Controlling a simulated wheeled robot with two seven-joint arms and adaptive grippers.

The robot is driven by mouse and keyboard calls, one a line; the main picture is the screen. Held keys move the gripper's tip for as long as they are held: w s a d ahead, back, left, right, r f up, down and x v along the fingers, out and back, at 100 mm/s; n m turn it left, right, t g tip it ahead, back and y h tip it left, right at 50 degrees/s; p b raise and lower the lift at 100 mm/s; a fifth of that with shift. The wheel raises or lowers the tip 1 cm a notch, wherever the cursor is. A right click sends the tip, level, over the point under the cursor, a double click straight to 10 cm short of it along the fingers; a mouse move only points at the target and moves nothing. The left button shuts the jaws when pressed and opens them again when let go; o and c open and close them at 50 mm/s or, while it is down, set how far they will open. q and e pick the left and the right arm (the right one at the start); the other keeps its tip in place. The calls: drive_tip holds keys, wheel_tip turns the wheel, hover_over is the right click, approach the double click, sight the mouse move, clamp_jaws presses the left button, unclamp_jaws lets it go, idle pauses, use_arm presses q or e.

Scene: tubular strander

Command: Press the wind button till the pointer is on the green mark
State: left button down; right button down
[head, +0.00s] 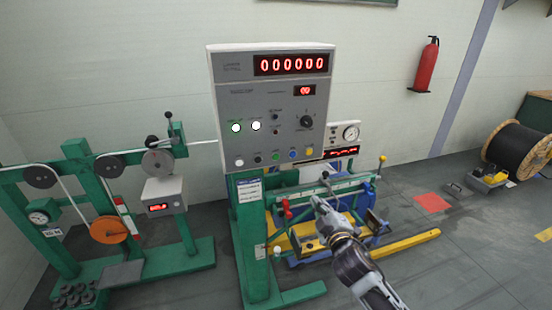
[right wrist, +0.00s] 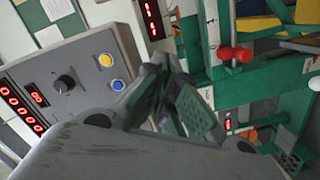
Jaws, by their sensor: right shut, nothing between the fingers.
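The grey control panel (head: 268,105) stands upright at the centre on a green post. Its bottom row holds a white button (head: 239,162), a dark one, a green one (head: 276,155), a blue one (head: 292,153) and a yellow one (head: 309,151). Their labels are too small to read. A round white gauge (head: 350,133) sits right of the panel; its pointer and any green mark are not readable. My right gripper (head: 319,201) is shut and empty, below the panel's right side and apart from the buttons. The right wrist view shows its fingers (right wrist: 168,82), the yellow button (right wrist: 105,60) and the blue button (right wrist: 118,85). My left gripper is not in view.
The panel's large red display (head: 292,65) reads zeros. A green frame with pulleys (head: 110,229) stands at left. A black cable reel (head: 515,148) stands at right. Floor at right is partly clear.

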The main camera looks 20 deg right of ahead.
sight(276, 157)
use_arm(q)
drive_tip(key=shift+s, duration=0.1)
use_arm(e)
drive_tip(key=a+r+n+g+y, duration=0.1)
drive_tip(key=a+r+n+y, duration=0.4)
drive_tip(key=n+y, duration=0.3)
drive_tip(key=a+r+n+g+y, duration=0.2)
drive_tip(key=a+r+n+y, duration=0.2)
drive_tip(key=n+y, duration=0.4)
drive_tip(key=a+n, duration=0.1)
drive_tip(key=n, duration=0.6)
drive_tip(key=shift+w+a+r, duration=0.2)
drive_tip(key=shift+a+r, duration=0.05)
drive_tip(key=shift+r, duration=0.1)
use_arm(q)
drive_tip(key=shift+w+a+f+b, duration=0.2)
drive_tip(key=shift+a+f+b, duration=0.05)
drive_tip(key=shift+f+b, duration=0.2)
use_arm(e)
drive_tip(key=w, duration=0.8)
drive_tip(key=shift+w+a, duration=0.15)
drive_tip(key=shift+w, duration=0.25)
